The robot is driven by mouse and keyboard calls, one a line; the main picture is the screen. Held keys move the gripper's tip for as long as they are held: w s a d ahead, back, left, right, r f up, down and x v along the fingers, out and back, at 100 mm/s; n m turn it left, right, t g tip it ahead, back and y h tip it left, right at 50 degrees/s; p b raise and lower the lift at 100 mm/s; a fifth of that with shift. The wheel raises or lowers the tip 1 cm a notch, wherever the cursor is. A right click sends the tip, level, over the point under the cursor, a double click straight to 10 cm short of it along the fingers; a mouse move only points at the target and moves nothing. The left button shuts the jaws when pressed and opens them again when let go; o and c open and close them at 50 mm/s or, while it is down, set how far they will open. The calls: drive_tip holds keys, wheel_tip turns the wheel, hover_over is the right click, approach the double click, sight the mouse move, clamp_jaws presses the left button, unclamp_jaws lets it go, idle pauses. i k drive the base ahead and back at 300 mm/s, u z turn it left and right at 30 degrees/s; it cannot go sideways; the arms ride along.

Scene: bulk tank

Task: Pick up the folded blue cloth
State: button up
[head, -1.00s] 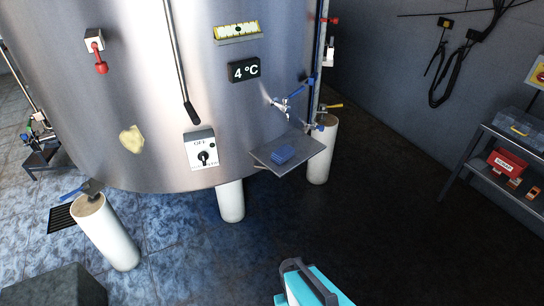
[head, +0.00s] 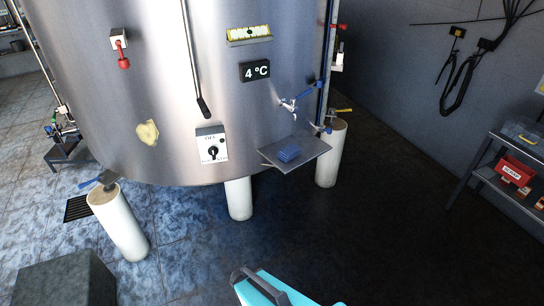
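At the bottom edge of the head view is a grey and turquoise part (head: 268,288) that looks like part of my arm. I cannot make out the gripper's fingertips, and nothing touches the cloth.
A blue-handled tap (head: 290,104) juts out just above the shelf. White tank legs (head: 240,198) stand below. A grey block (head: 65,280) is at the lower left. A rack with a red box (head: 516,170) stands at the right. The dark floor before the shelf is clear.

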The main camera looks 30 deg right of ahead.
sight(291, 151)
drive_tip(key=u, duration=0.55)
drive_tip(key=k, duration=0.3)
drive_tip(key=u, duration=2.9)
drive_tip(key=k, duration=1.35)
drive_tip(key=z, duration=0.05)
